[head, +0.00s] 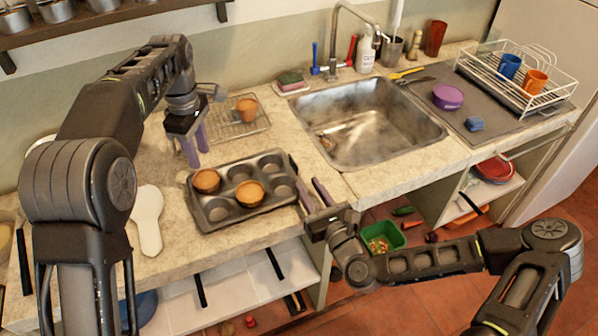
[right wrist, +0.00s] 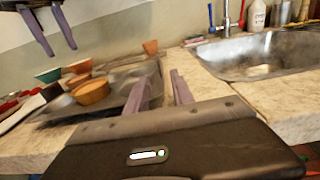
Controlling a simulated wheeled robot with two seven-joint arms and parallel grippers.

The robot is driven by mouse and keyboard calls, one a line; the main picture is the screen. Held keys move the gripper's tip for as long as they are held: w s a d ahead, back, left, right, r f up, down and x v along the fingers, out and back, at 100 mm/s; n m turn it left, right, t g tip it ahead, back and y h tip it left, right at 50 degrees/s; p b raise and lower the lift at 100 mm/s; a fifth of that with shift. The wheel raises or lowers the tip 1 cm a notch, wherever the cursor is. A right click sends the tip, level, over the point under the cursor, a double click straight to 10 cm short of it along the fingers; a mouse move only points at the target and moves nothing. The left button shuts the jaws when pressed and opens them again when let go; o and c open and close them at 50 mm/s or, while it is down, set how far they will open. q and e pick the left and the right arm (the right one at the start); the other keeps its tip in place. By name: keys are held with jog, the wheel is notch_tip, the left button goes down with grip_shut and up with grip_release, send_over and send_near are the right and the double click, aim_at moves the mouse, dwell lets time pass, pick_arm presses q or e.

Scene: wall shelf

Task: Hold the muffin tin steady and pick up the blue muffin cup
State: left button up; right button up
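The dark muffin tin (head: 222,212) lies on the counter. Two orange-brown muffin cups, one at the left (head: 207,181) and one nearer the middle (head: 250,193), sit in its wells. A blue-green cup (right wrist: 48,75) shows at the left in the right wrist view, beyond the nearer orange cup (right wrist: 91,92); I cannot make it out in the head view. My left gripper (head: 195,148) is open and empty, pointing down above the counter behind the tin. My right gripper (head: 314,194) is open at the tin's right edge; its fingers (right wrist: 160,92) stand apart, and contact is unclear.
Another orange-brown cup (head: 247,109) stands on a wire rack (head: 222,124) behind the tin. A white spoon rest (head: 148,220) lies left of the tin. The steel sink (head: 372,122) and dish rack (head: 535,80) are to the right. My left arm hides the left counter.

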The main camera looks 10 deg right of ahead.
aim_at(297, 175)
jog(key=x, duration=0.7)
jog(key=shift+w, duration=0.1)
jog(key=shift+c, duration=0.3)
grip_shut()
dwell(0.9)
